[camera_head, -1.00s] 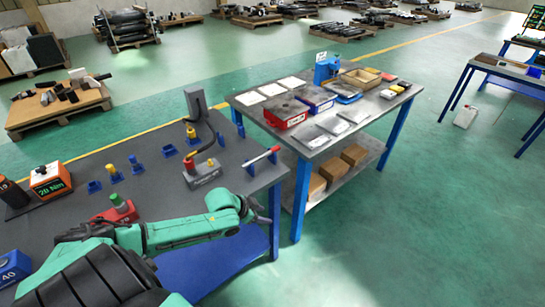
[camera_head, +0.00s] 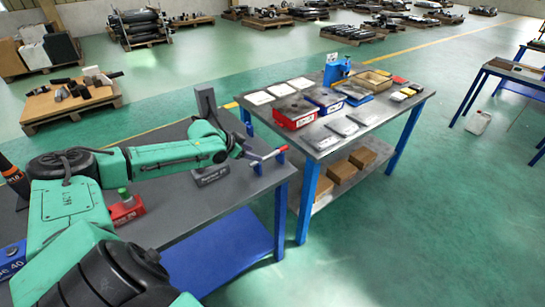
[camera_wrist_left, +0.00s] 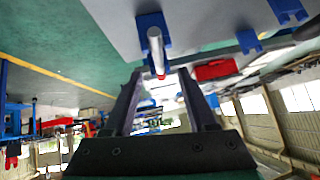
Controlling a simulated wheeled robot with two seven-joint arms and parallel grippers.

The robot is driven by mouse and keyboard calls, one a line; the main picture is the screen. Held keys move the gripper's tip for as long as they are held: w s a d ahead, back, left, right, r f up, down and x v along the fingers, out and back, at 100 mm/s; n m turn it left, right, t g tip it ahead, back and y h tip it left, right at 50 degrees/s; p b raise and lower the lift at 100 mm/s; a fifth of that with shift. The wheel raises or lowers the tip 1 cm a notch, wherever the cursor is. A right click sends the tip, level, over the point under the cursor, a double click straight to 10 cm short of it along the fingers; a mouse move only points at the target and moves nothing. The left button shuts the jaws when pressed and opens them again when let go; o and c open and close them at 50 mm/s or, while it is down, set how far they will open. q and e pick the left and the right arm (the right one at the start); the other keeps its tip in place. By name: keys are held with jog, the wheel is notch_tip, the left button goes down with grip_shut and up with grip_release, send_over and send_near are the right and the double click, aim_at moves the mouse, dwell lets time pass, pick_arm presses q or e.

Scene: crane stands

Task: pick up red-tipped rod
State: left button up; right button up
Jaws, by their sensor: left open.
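The red-tipped rod (camera_head: 270,155) is a thin pale rod with a red end, resting in blue holders near the right edge of the dark table. In the left wrist view the rod (camera_wrist_left: 155,45) sits in a blue holder (camera_wrist_left: 152,22), and its red tip shows in the gap between my finger ends. My left gripper (camera_head: 250,153) is at the rod's left end in the head view, partly hard to make out there. In the left wrist view the gripper (camera_wrist_left: 160,72) is open, one finger on either side of the rod's line. My right gripper is not in view.
A second table (camera_head: 345,150) with bins and trays stands to the right. My left arm hides much of the dark table.

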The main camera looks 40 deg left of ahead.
aim_at(269, 156)
pick_arm(q)
jog(key=x, duration=0.6)
jog(key=shift+s+f, duration=0.15)
jog(key=shift+f, duration=0.05)
jog(key=shift+s+d+r, duration=0.1)
grip_shut()
dwell(1.0)
